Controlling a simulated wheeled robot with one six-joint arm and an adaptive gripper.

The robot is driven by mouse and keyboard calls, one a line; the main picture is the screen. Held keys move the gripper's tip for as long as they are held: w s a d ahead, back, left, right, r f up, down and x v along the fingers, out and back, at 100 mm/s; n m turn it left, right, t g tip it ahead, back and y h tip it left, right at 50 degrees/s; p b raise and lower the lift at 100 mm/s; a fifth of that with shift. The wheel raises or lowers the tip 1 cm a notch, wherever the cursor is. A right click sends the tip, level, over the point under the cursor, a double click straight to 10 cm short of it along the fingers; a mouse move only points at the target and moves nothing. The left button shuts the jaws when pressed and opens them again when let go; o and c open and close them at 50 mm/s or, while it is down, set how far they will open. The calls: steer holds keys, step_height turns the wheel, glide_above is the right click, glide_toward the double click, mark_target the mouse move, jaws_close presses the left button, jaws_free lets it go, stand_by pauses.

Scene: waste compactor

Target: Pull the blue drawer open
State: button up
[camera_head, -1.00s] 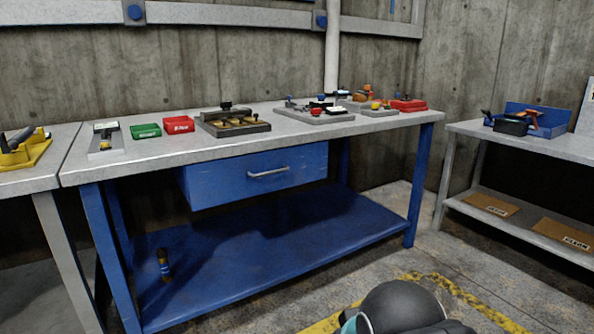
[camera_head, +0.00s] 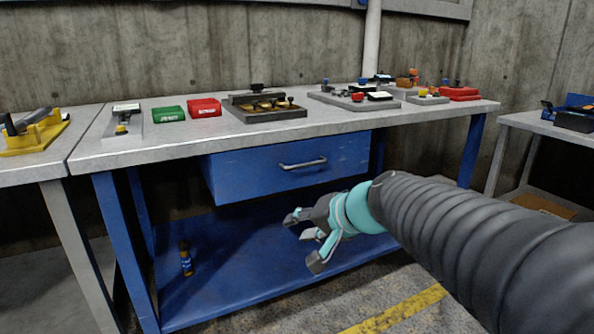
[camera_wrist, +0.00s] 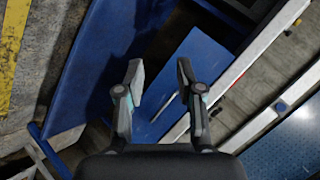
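The blue drawer (camera_head: 245,174) hangs under the grey tabletop, its front close below the table's front edge. It looks shut. Its silver bar handle (camera_head: 303,163) is on the front face. My gripper (camera_head: 303,240) is open and empty, in front of and below the drawer, apart from the handle. In the wrist view my gripper (camera_wrist: 159,70) has its two fingers spread, with the blue drawer (camera_wrist: 203,58) beyond them. A pale bar that looks like the handle (camera_wrist: 165,106) shows between the fingers.
The workbench (camera_head: 160,155) carries a green box (camera_head: 168,113), a red box (camera_head: 204,107) and several fixtures. A blue lower shelf (camera_head: 235,262) lies below the drawer, with a small bottle (camera_head: 186,258) on it. A blue table leg (camera_head: 471,150) stands at right.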

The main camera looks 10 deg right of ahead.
steer(key=w+d+r+m+t+b, duration=0.15)
steer(key=w+d+m+t, duration=0.3)
steer(key=w, duration=0.85)
steer(key=m+t+h, duration=0.1)
steer(key=m+t, duration=0.1)
steer(key=m, duration=0.3)
glide_toward(308, 165)
steer(key=shift+g, duration=0.25)
steer(key=x, duration=0.5)
steer(key=p+x, duration=0.1)
steer(key=x, duration=0.4)
steer(key=shift+w+r, duration=0.15)
steer(key=shift+w, duration=0.25)
jaws_close()
